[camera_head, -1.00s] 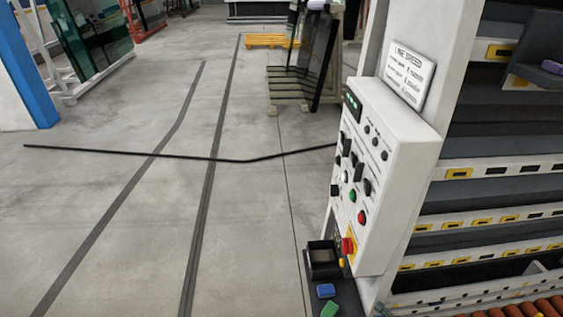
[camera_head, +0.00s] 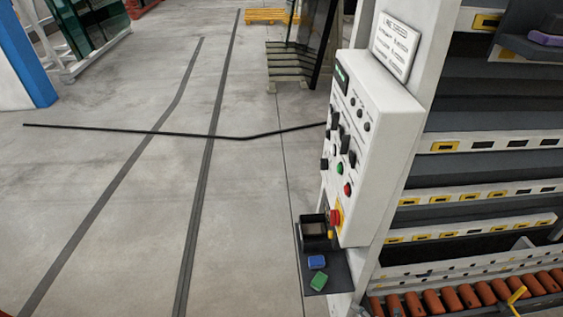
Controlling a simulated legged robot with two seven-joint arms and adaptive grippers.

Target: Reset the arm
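Neither of my arms shows clearly in the head view, and neither gripper can be seen. The white control panel (camera_head: 372,150) of the washer stands right of centre. It carries black knobs, a green button (camera_head: 339,168), a red button (camera_head: 347,189) and a red emergency stop (camera_head: 335,218) on a yellow plate. A sign (camera_head: 396,46) is fixed above it. Below the panel, a dark shelf (camera_head: 337,277) holds a black open box (camera_head: 315,233), a blue block (camera_head: 317,262) and a green block (camera_head: 319,282).
The washer's shelved frame (camera_head: 480,193) fills the right side, with orange rollers (camera_head: 450,301) at its foot. A black cable (camera_head: 100,130) crosses the floor. Glass racks (camera_head: 85,30) and a yellow pallet (camera_head: 266,16) stand at the back. The floor at left and centre is largely clear.

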